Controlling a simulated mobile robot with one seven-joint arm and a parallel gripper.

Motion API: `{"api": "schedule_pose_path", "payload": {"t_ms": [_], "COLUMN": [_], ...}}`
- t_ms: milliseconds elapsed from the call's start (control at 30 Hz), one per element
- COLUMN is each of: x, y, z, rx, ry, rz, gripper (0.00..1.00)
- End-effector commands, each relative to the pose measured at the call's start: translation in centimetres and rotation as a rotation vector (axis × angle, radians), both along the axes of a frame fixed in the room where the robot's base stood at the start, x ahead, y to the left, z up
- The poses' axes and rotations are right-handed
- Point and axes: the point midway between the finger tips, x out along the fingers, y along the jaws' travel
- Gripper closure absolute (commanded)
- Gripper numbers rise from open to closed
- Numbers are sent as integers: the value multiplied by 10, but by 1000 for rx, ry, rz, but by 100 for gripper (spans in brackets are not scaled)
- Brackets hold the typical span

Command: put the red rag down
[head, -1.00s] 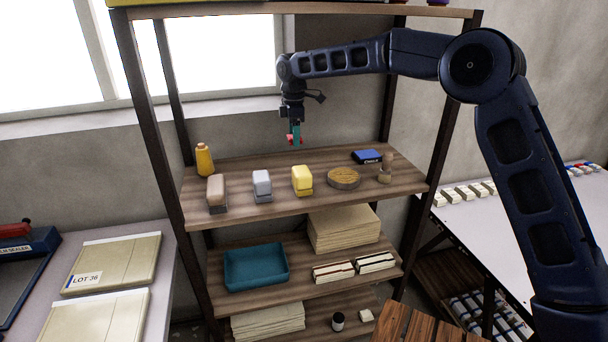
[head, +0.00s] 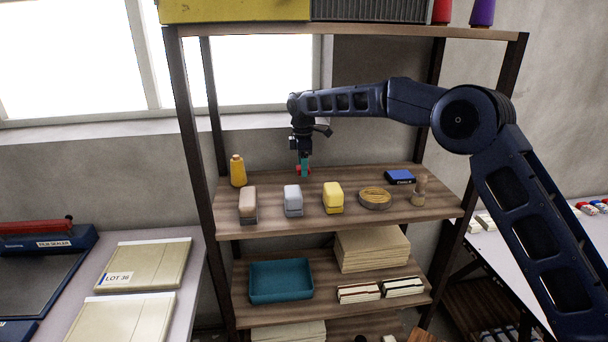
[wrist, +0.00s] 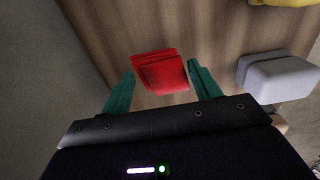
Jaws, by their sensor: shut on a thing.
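The red rag (wrist: 162,72) is a small folded piece between my gripper's two green fingers (wrist: 163,88) in the wrist view. My gripper (head: 304,168) is shut on it. In the head view only small bits of red show beside the fingers, low over the back left part of the upper wooden shelf (head: 270,220). I cannot tell whether the rag touches the shelf.
Along the shelf front stand a tan block (head: 248,203), a grey block (head: 293,200), a yellow block (head: 333,197) and a round brown dish (head: 375,197). An orange bottle (head: 238,171) stands left. A blue box (head: 400,177) lies at the back right.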

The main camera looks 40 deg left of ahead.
Motion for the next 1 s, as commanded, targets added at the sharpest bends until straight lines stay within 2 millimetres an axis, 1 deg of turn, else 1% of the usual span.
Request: {"api": "schedule_pose_path", "payload": {"t_ms": [200, 300, 667, 700, 767, 800, 1000], "x": [0, 0, 0, 0, 0, 0, 0], "y": [0, 0, 0, 0, 0, 0, 0], "z": [-27, -35, -38, -38, -38, -38, -37], "rx": [-2, -2, -1, -1, -1, -1, -1], "ry": [1, 1, 1, 1, 1, 1, 1], "rz": [0, 0, 0, 0, 0, 0, 0], "gripper": [59, 59, 59, 32, 20, 16, 16]}}
